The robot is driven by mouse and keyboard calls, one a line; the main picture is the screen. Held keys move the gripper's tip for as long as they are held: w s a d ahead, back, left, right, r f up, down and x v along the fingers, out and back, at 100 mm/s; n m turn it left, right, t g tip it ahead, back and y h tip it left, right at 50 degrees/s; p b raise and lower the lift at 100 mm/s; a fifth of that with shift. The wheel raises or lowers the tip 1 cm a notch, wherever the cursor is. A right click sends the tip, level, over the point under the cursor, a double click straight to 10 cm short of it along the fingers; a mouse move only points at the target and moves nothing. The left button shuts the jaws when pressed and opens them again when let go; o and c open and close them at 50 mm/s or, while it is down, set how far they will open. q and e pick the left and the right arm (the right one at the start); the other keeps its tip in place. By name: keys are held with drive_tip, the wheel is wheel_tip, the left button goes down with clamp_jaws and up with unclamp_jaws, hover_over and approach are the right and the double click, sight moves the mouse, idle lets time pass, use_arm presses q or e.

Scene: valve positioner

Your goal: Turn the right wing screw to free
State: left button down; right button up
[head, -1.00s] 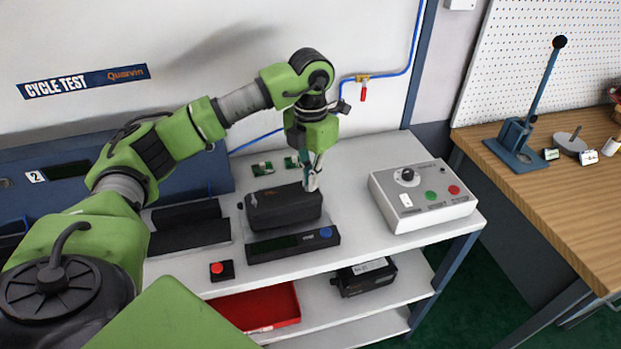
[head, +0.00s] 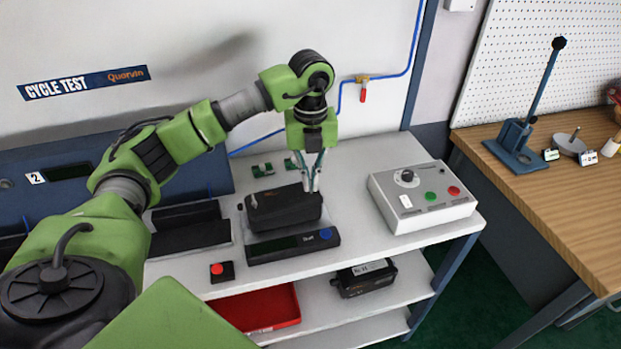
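My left gripper (head: 312,188) points down at the right end of the black positioner unit (head: 280,208) on the grey bench top. Its two fingers run close together toward the tips, with a narrow gap showing between them. The right wing screw is too small to make out and is hidden at the fingertips, so I cannot tell whether they are closed on it. The unit sits in a fixture with a dark front bar that has a blue button (head: 325,234). My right gripper is not in view.
A grey control box (head: 423,196) with a knob and green and red buttons stands right of the unit. A red button box (head: 222,271) is at the front left. Small green boards (head: 263,169) lie behind. A red tray (head: 262,308) is on the lower shelf.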

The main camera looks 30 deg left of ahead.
use_arm(q)
drive_tip(key=shift+w+n, duration=0.1)
drive_tip(key=shift+n, duration=0.9)
drive_tip(key=c, duration=2.3)
unclamp_jaws()
wheel_tip(320, 180, up, 12)
